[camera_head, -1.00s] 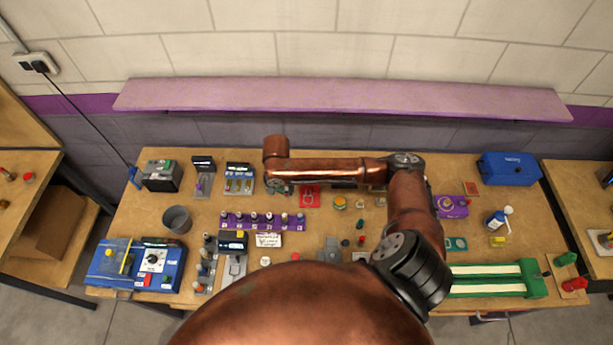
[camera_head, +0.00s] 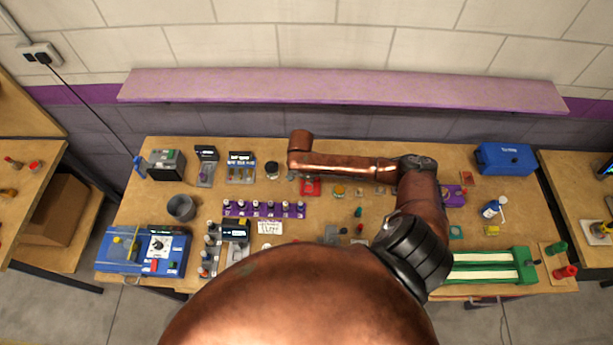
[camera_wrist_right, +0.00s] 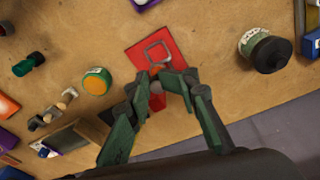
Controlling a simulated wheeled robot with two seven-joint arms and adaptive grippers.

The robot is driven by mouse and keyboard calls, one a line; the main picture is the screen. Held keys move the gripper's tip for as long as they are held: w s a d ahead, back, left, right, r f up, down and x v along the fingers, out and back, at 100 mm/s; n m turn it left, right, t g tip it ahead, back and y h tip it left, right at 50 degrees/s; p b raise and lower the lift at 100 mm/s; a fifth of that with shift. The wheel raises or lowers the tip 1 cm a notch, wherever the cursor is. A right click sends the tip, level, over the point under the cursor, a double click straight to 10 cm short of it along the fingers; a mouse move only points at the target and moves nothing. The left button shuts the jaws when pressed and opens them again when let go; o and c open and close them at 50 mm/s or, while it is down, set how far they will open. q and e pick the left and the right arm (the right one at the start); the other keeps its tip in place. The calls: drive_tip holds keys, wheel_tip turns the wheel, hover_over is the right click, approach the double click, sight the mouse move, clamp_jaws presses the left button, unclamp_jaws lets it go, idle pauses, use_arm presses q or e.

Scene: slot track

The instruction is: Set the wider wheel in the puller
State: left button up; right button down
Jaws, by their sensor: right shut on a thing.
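My right gripper (camera_wrist_right: 166,80) is low over a red square plate (camera_wrist_right: 157,45) in the right wrist view, its dark green fingers closed on a small orange-pink piece (camera_wrist_right: 157,88). The fingers hide most of this piece, so I cannot tell if it is the wider wheel. A grey square frame lies on the plate. In the head view the red plate (camera_head: 310,188) is just below my right wrist, which hides the gripper. Two grey fixtures with black heads, (camera_head: 205,167) and (camera_head: 241,168), stand at the back left; I cannot tell which thing is the puller. My left gripper is not in view.
A dark jar (camera_head: 272,169) stands left of the red plate and shows in the wrist view (camera_wrist_right: 264,50). A round orange-and-green tin (camera_wrist_right: 97,81) is on the other side. A purple rack (camera_head: 264,208) holds several upright pieces. A green track (camera_head: 485,266) lies at the front right.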

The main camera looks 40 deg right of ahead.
sight(307, 182)
drive_tip(key=shift+f+b, duration=2)
drive_tip(key=shift+b, duration=0.15)
drive_tip(key=shift+f, duration=0.65)
drive_tip(key=shift+p, duration=0.35)
drive_tip(key=c, duration=1.5)
unclamp_jaws()
drive_tip(key=shift+f, duration=0.1)
drive_tip(key=r, duration=0.4)
drive_tip(key=a+r, duration=0.1)
drive_tip(key=r, duration=0.7)
drive_tip(key=shift+s+a, duration=0.3)
drive_tip(key=shift+s, duration=0.05)
